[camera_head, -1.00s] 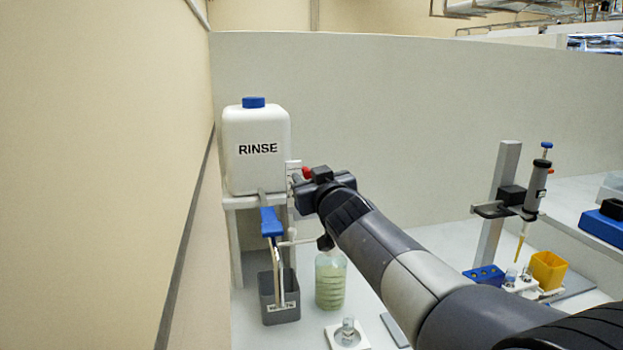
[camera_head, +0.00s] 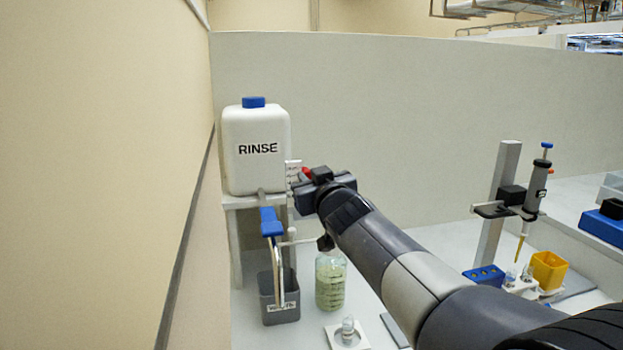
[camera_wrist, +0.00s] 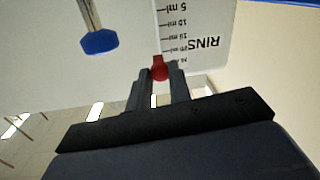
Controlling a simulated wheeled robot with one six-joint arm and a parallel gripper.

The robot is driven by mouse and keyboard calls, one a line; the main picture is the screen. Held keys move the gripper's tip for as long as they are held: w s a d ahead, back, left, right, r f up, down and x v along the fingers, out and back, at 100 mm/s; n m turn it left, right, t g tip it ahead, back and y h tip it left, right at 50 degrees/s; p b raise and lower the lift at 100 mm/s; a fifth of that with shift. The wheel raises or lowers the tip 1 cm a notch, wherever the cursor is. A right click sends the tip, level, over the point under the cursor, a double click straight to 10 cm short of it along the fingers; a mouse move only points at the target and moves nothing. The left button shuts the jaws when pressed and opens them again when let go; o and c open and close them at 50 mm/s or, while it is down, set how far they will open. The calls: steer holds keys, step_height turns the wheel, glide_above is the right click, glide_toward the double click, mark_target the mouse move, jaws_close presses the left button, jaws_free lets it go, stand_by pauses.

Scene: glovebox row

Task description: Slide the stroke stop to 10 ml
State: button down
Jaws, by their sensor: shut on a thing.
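The red stroke stop (camera_wrist: 160,67) sits between the fingertips of my gripper (camera_wrist: 160,76) in the wrist view, and the gripper is shut on it. Beside it is a white scale card (camera_wrist: 183,38) with marks reading 5 ml, 10 ml and more. The stop is near the far end of the marks from 5 ml, past the 10 ml mark; the label nearest it is too small to read surely. In the head view the red stop (camera_head: 307,172) shows just behind my gripper (camera_head: 300,190), and the card (camera_head: 292,168) is partly hidden.
The white RINSE tank (camera_head: 257,165) stands on a shelf at left, with a blue-handled lever (camera_head: 270,222) below. A grey waste bin (camera_head: 280,312), a bottle (camera_head: 330,285) and a small vial (camera_head: 347,328) stand beneath. A pipette stand (camera_head: 493,215) is at right.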

step_height(320, 180, down, 5)
steer(key=b, duration=0.4)
steer(key=shift+r, duration=0.1)
steer(key=c, duration=1.3)
jaws_free()
steer(key=shift+s, duration=0.1)
steer(key=p+v, duration=0.2)
steer(key=v, duration=0.8)
steer(key=shift+s+d, duration=0.15)
steer(key=shift+s, duration=0.15)
steer(key=shift+w, duration=0.1)
